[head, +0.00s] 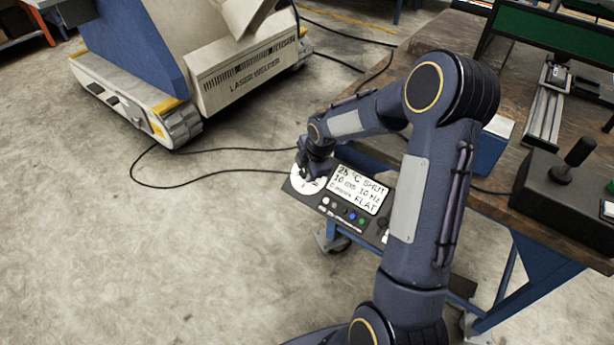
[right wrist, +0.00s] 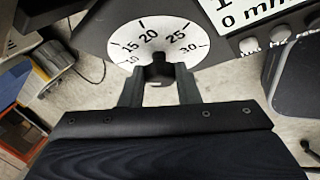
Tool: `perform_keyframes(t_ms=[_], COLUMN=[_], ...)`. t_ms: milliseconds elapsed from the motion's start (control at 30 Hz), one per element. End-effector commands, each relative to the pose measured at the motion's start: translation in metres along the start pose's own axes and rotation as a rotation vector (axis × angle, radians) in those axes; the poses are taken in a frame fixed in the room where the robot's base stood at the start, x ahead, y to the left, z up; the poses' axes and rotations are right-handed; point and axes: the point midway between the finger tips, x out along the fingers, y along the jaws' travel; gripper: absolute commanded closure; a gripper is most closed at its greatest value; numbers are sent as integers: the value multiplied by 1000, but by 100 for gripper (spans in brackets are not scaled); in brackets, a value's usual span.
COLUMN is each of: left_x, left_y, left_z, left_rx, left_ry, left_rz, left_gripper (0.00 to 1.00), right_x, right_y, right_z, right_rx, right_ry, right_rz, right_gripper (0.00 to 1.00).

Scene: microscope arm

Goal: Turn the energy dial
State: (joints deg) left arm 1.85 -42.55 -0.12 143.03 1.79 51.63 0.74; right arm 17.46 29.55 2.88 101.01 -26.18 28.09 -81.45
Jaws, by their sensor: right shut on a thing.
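The control panel (head: 322,203) hangs at the near left side of the table, with a display (head: 360,188) and small coloured buttons. At its left end is a white round dial (head: 303,185). In the right wrist view the dial face (right wrist: 163,35) shows numbers such as 15, 20, 25 and 30 around a dark knob (right wrist: 158,70). My right gripper (head: 311,172) reaches the dial, with its fingers (right wrist: 158,88) on either side of the knob and shut on it. The gripper partly covers the dial in the head view. My left gripper is out of view.
A wooden table (head: 490,205) with a joystick box (head: 565,190) and a metal rail (head: 545,110) stands at the right. A large laser welder (head: 240,85) stands at the upper left. Black cables (head: 215,178) lie on the floor.

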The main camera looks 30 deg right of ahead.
Motion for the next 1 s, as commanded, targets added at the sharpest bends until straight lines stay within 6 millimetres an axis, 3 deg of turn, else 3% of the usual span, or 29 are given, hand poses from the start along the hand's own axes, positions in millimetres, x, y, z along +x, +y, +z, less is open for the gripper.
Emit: perform_keyframes(t_ms=[100,400,1000], left_x=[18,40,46], left_y=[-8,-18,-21], left_z=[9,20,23], left_rx=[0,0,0], left_ry=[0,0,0], left_rz=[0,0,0], left_gripper=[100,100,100], right_x=[5,3,0], right_y=[-3,-4,-4], right_z=[0,-1,-1], right_rx=[72,203,255], right_ry=[-1,0,0], right_rz=[52,144,176], right_gripper=[94,94,94])
